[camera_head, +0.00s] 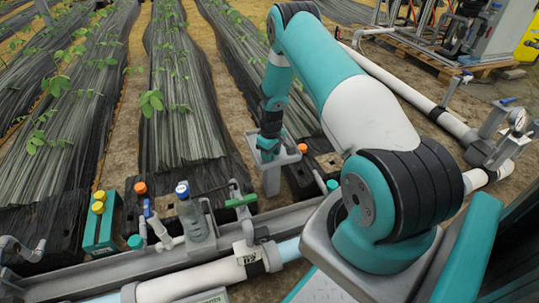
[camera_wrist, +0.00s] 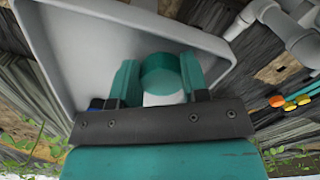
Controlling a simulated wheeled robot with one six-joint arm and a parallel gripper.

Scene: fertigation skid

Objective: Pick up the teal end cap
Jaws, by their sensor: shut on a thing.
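In the wrist view, the teal end cap (camera_wrist: 163,72) is a short round cylinder between the two teal fingers of my gripper (camera_wrist: 160,82). The gripper is shut on it. A pale part shows just below the cap, between the fingers. Behind the cap is a grey tray-like surface with a raised rim (camera_wrist: 205,42). In the head view, my gripper (camera_head: 268,150) points down at the grey holder (camera_head: 272,172) beside the planting rows. The held cap cannot be made out there.
Orange caps (camera_head: 140,188) (camera_head: 302,148), a bottle (camera_head: 192,215), a green-handled valve (camera_head: 241,200) and white pipes (camera_head: 200,280) crowd the grey channel.

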